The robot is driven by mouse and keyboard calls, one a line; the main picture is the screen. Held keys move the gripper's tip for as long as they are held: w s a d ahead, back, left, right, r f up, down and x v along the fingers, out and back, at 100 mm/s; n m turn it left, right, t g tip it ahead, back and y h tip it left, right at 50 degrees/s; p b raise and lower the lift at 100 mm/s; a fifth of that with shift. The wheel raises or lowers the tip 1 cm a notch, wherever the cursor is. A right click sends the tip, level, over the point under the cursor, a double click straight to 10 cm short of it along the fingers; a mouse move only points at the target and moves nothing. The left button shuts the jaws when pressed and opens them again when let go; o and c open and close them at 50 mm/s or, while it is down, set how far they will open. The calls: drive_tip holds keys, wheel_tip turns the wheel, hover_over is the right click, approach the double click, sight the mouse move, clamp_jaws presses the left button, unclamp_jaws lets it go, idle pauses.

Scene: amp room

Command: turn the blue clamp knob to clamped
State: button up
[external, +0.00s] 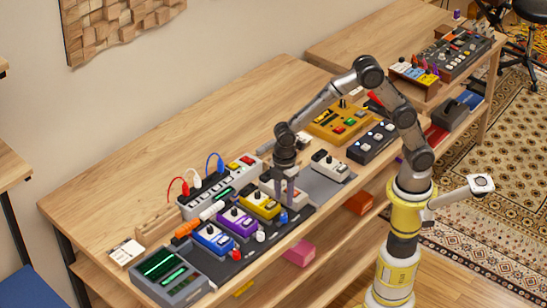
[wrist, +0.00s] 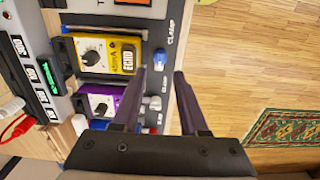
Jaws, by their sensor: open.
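The blue clamp knob (wrist: 160,58) sits on the dark pedalboard (wrist: 148,82), beside white "CLAMP" lettering, in the wrist view. It has a pale lower part; I cannot tell which setting it points to. In the external view the blue knob (external: 284,217) is small at the board's front edge, just below my gripper (external: 286,203). My gripper (wrist: 160,73) is open and empty, its fingers pointing down. In the wrist view the knob shows between and just beyond the two fingertips; contact cannot be told.
A white knob (external: 260,237) and a red knob (external: 236,255) stand along the same board edge. Yellow (external: 260,204), purple (external: 237,221) and blue (external: 214,239) pedals sit close behind them. A green-screen unit (external: 168,276) is at the near left. Open floor lies beyond the table's front edge.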

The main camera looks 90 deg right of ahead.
sight(284, 214)
wheel_tip(284, 214, down, 7)
drive_tip(key=shift+f, duration=0.1)
drive_tip(key=shift+c, duration=0.2)
clamp_jaws()
